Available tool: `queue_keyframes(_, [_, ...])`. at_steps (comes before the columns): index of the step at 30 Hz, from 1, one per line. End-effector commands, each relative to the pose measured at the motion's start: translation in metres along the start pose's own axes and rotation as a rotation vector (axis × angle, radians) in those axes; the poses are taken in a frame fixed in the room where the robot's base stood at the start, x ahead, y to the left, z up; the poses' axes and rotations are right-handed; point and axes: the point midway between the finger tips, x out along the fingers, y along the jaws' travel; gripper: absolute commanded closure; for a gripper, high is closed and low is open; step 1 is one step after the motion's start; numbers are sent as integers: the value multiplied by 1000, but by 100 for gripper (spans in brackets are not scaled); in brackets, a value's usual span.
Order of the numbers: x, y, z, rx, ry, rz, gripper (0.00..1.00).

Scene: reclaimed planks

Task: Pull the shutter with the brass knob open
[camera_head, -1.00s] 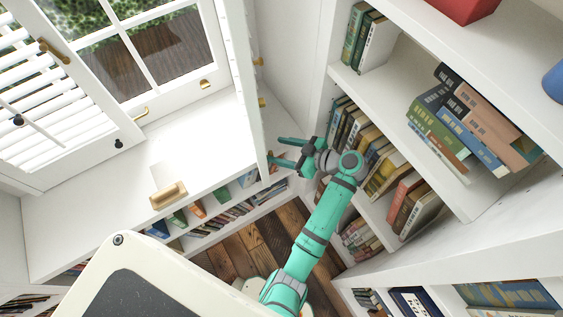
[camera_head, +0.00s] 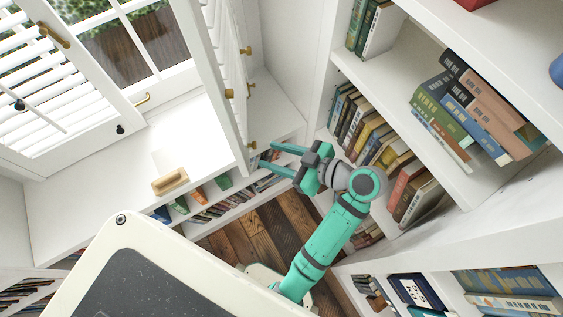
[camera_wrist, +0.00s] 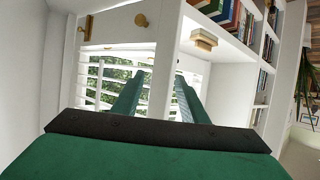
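In the head view a white louvred shutter (camera_head: 222,62) stands out from the window wall, seen at a steep angle. Its small brass knob (camera_head: 252,145) is near its lower free edge. My gripper (camera_head: 268,157) is open just to the right of that edge, its fingers pointing left and apart. In the wrist view the white shutter stile (camera_wrist: 164,62) shows between my two fingers (camera_wrist: 158,98), with louvres beyond. I cannot tell whether a finger touches the shutter.
Another louvred shutter (camera_head: 45,90) with a black knob stands at the left. A wooden block (camera_head: 170,181) lies on the white sill (camera_head: 95,205). Bookshelves (camera_head: 400,95) stand close on my arm's right. Plank floor (camera_head: 265,232) is open below.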

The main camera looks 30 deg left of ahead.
Motion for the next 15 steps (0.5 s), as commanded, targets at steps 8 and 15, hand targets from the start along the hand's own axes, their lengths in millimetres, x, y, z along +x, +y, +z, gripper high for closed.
queue_keyframes(8, [-6, -10, -3, 0, -1, 2, 60])
queue_keyframes(15, [-6, -10, -2, 3, -1, 5, 75])
